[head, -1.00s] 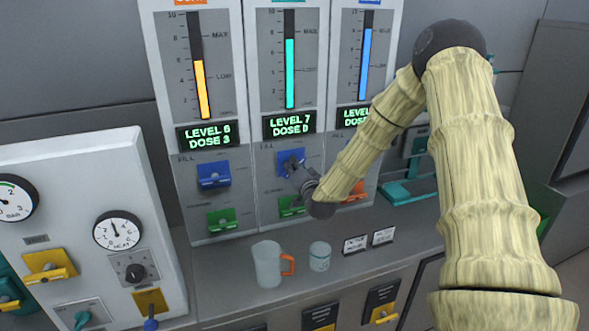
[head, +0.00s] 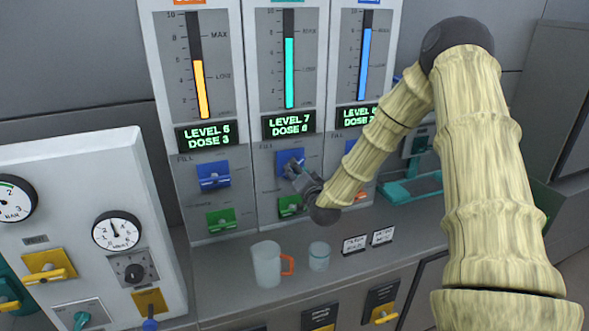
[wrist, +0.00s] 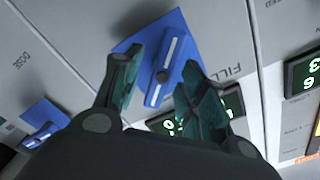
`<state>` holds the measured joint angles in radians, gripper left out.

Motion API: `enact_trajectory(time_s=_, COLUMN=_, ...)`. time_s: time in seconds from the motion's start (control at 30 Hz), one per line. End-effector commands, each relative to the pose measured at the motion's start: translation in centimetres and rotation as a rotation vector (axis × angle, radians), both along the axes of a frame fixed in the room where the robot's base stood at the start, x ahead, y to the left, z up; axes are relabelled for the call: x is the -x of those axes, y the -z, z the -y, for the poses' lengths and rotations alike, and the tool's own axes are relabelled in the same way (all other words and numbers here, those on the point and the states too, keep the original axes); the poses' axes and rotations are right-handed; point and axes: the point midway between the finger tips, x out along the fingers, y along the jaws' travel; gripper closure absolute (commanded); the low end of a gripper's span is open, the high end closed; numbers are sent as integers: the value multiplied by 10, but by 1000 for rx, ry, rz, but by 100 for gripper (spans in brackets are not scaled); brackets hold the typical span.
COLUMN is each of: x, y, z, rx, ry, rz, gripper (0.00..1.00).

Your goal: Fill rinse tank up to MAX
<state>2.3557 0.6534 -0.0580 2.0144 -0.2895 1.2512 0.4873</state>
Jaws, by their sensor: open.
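Three tank panels stand side by side; their top names are cut off, so I cannot read which is rinse. The middle panel's teal level bar (head: 289,73) ends a little below its upper mark, and its green display (head: 289,124) reads LEVEL 7. My gripper (head: 294,168) is at that panel's blue FILL valve (head: 284,157). In the wrist view, the blue handle (wrist: 165,72) with a white stripe lies between my open fingers (wrist: 163,56), one on each side. I cannot tell whether they touch it.
The left panel has a yellow bar (head: 199,88), the right a blue bar (head: 367,65). Green valves (head: 221,220) sit below the blue ones. A mug with an orange handle (head: 267,264) and a small cup (head: 319,256) stand on the counter. A gauge box (head: 80,220) is at left.

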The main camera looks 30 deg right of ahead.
Motion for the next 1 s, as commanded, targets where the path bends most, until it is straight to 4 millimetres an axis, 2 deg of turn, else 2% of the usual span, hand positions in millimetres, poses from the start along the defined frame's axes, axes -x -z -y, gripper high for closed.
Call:
enact_trajectory(time_s=0.3, x=57, y=0, z=-13, rx=-2, ry=-1, rz=0, gripper=59)
enact_trajectory(time_s=0.5, x=81, y=0, z=-19, rx=-2, ry=0, rz=-1, gripper=59)
enact_trajectory(time_s=0.7, x=90, y=0, z=-21, rx=-1, ry=-1, rz=0, gripper=59)
enact_trajectory(time_s=1.0, x=91, y=0, z=-21, rx=-1, ry=0, rz=0, gripper=59)
